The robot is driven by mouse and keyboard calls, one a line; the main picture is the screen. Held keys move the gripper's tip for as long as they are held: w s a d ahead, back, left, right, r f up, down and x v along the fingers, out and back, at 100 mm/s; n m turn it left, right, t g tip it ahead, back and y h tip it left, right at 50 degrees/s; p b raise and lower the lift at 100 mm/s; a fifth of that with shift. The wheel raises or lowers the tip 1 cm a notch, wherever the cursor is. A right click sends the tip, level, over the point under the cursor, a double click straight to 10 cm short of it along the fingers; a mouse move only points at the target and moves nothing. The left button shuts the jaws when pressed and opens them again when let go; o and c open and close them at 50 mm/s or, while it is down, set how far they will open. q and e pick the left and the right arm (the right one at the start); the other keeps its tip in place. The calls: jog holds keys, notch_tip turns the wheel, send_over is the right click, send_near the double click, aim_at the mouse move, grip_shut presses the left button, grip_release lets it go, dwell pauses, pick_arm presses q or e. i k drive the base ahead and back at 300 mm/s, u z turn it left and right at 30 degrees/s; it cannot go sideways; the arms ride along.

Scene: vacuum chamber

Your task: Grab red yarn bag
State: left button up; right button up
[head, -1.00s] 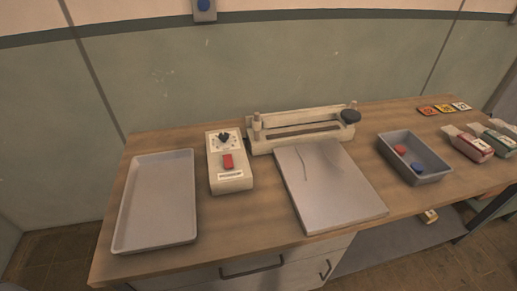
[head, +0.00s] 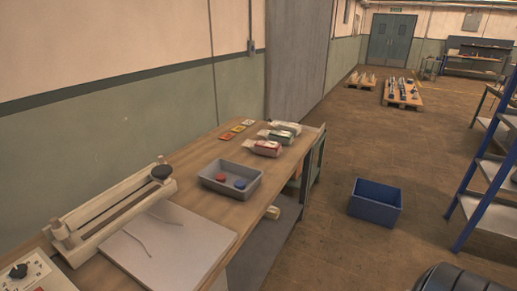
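A red bag with a pale top (head: 264,148) lies on its side near the right end of the wooden workbench (head: 222,210), and appears to be the red yarn bag. A dark green bag with a pale top (head: 283,128) lies just beyond it, and another pale bag end (head: 273,136) shows between them, partly hidden. Neither of my grippers is in the head view.
A grey tray (head: 230,193) with a red and a blue round piece, small coloured cards (head: 237,129) and a sealing machine (head: 115,208) share the bench. A blue crate (head: 375,205) and blue shelving (head: 485,180) stand right. Floor between bench and crate is clear.

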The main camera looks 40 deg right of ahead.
aim_at(273, 150)
jog(key=z, duration=2.15)
jog(key=i, duration=4.9)
jog(key=u, duration=3.25)
